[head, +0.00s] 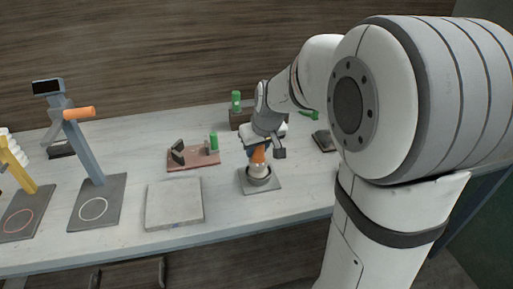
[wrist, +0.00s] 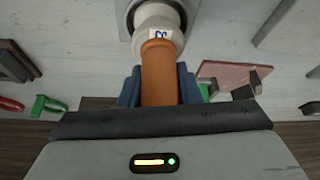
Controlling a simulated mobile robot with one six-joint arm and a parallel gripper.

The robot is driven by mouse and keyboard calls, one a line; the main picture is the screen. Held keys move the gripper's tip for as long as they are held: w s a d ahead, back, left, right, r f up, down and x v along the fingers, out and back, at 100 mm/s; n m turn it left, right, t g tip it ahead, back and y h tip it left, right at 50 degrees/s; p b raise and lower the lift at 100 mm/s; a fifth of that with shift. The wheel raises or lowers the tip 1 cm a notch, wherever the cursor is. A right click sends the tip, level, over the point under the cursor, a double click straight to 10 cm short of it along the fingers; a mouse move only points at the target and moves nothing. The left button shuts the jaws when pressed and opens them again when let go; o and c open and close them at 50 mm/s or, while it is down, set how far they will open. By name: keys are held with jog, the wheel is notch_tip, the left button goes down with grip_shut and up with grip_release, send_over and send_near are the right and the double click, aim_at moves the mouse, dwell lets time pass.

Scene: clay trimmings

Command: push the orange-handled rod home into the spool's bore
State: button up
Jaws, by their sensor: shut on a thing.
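The orange-handled rod (head: 257,156) is upright under my gripper (head: 262,148) in the head view. In the wrist view its orange handle (wrist: 160,72) lies between the blue fingers of my gripper (wrist: 159,88), which is shut on it. The handle's far end meets the pale spool (wrist: 152,25), which bears a small label. In the head view the spool (head: 260,172) stands on a grey square base (head: 260,187). The rod's shaft and the bore are hidden, so I cannot tell how deep the rod sits.
A pale square slab (head: 174,203) lies left of the spool's base. Behind it is a reddish board (head: 190,164) with a green cylinder (head: 213,141). A brown block (head: 240,118) is at the back.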

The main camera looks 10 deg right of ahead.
jog(key=shift+s+f+b, duration=0.2)
jog(key=shift+f+b, duration=0.15)
jog(key=shift+f, duration=0.15)
dwell(1.8)
jog(key=shift+r, duration=0.1)
dwell(0.4)
jog(key=shift+w+r+p, duration=0.2)
jog(key=shift+r+p, duration=0.95)
jog(key=shift+r, duration=0.5)
jog(key=shift+r+p, duration=2.8)
jog(key=shift+r, duration=1.4)
